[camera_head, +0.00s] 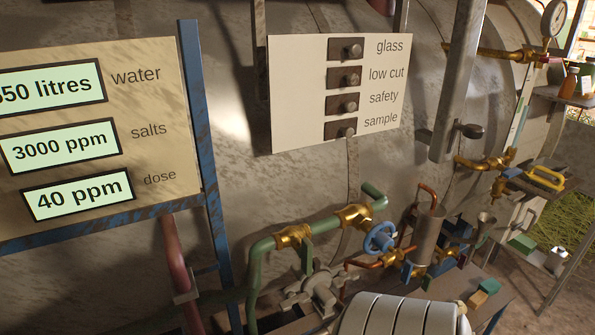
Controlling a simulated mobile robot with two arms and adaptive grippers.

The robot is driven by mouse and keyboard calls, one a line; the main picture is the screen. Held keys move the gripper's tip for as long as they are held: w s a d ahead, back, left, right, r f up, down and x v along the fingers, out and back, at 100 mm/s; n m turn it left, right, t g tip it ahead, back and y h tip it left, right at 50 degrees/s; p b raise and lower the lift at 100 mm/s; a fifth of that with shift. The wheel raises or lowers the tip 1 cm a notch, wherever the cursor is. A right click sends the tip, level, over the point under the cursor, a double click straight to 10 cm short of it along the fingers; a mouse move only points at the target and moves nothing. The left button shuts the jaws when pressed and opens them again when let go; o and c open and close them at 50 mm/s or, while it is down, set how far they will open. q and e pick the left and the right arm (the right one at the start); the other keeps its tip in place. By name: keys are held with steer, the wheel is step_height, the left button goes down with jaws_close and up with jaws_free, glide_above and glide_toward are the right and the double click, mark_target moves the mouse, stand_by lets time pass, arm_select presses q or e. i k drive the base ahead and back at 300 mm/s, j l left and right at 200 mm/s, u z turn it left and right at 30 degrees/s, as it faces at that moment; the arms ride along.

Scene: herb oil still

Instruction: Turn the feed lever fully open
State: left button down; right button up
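No lever here is labelled as the feed lever, and I cannot tell which part it is. A green pipe (257,262) with brass fittings (293,236) runs to a blue handwheel (380,238) low in the middle of the head view. A dark lever-like knob (469,131) sticks out beside a grey upright post (459,80). A yellow handle (545,178) shows at the right, near brass valve fittings (487,163). Neither of my grippers is in view.
A large metal vessel (230,90) fills the background. A readout board (150,110) on a blue frame (203,130) stands left. A switch panel (290,90) hangs at centre. A pale ribbed cylinder (395,315) is at the bottom. A shelf (565,98) with bottles is at right.

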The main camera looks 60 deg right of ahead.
mark_target(305, 252)
steer(key=l+z, duration=0.1)
steer(key=z, duration=0.3)
steer(key=l+z, duration=0.1)
steer(key=z, duration=0.35)
steer(key=l+z, duration=0.15)
steer(key=z, duration=0.25)
steer(key=l+z, duration=0.15)
steer(key=z, duration=0.25)
steer(key=k+l, duration=0.05)
